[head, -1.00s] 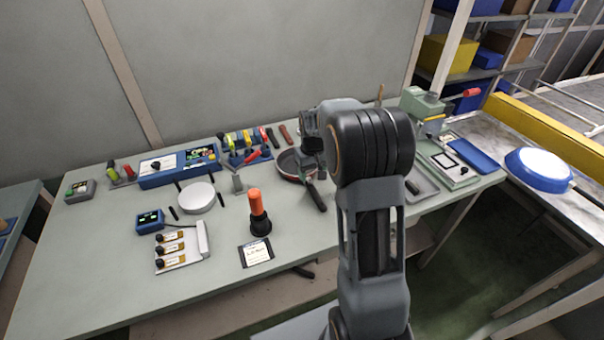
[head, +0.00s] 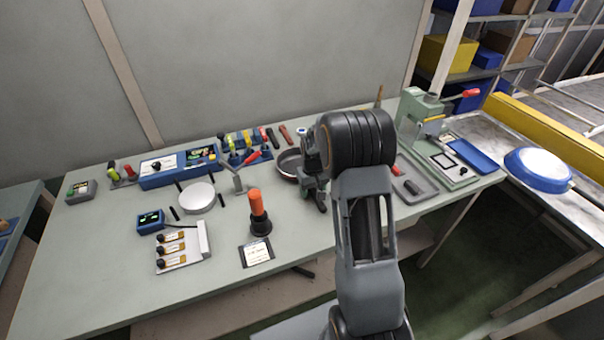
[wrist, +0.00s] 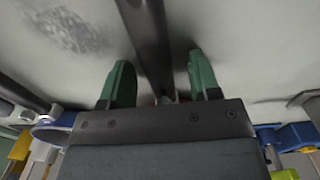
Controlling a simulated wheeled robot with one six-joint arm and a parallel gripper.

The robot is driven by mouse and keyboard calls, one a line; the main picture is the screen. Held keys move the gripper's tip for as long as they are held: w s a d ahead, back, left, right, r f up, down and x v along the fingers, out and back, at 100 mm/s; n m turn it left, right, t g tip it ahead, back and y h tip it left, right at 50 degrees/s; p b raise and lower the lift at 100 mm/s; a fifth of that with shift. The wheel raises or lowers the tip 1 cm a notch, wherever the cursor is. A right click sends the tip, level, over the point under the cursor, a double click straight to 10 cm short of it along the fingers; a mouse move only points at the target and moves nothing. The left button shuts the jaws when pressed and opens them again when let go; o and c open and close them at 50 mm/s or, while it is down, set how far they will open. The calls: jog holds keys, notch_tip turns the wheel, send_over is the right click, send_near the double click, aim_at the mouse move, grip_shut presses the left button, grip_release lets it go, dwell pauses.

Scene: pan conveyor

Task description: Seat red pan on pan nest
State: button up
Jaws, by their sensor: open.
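The red pan (head: 288,166) sits on the table with a dark inside and reddish side, partly hidden behind my gripper. My gripper (head: 319,200) is open and low over the pan's handle side. In the wrist view, its two green fingers (wrist: 158,88) stand apart on either side of a dark bar (wrist: 148,40), which looks like the pan handle. I see a gap beside each finger. A white round disc with short dark posts around it, apparently the pan nest (head: 197,198), lies on the table left of the pan and is empty.
A grey bracket (head: 239,183) and an orange-handled tool (head: 258,210) stand between the disc and my arm. A tool rack (head: 246,155) is behind. A grey tray (head: 412,186) and a green press (head: 425,120) are at right. A blue pan (head: 540,168) lies on the side conveyor.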

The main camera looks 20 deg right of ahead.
jog(key=shift+c, duration=0.3)
grip_shut()
jog(key=shift+r, duration=0.2)
